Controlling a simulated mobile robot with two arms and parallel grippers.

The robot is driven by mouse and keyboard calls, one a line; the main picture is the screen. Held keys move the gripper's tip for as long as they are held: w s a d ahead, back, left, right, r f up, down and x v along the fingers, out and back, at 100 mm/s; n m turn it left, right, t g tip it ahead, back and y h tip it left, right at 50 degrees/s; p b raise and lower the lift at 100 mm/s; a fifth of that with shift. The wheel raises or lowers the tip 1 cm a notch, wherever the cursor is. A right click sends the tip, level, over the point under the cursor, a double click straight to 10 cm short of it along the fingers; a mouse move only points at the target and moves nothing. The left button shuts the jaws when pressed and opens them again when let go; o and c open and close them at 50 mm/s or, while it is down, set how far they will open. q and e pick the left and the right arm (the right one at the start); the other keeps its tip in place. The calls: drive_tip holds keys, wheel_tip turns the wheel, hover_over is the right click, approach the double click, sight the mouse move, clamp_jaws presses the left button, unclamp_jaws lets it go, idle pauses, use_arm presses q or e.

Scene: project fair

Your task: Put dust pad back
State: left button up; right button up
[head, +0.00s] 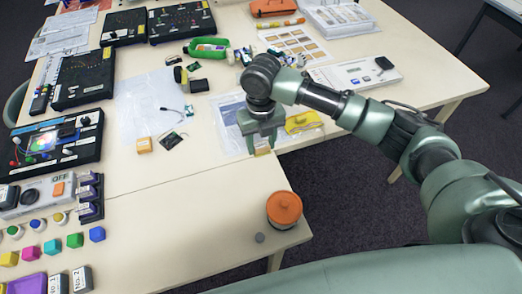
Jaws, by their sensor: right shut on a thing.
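My right gripper (262,147) points down over the table's near edge, beside a clear plastic sheet (232,128). It is shut on a small yellowish piece (263,152), of which only a little shows below the fingers. I cannot tell for sure that this is the dust pad. A yellow, cloth-like item (302,122) lies just right of the gripper, partly behind it. My left gripper is not in view.
A jar with an orange lid (285,208) stands at the near table corner, beside a small grey disc (260,238). Black kit boards (83,77) and coloured blocks (75,240) fill the left. A green bottle (208,48) lies farther back. The table between blocks and jar is clear.

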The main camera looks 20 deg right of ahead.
sight(261, 161)
drive_tip(key=shift+f, duration=0.65)
wheel_tip(261, 161, down, 3)
drive_tip(key=shift+f+p, duration=0.2)
drive_tip(key=shift+p, duration=0.3)
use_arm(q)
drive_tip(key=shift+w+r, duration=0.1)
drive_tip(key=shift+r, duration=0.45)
use_arm(e)
drive_tip(key=shift+f, duration=0.15)
drive_tip(key=o, duration=1.3)
drive_tip(key=shift+f, duration=0.15)
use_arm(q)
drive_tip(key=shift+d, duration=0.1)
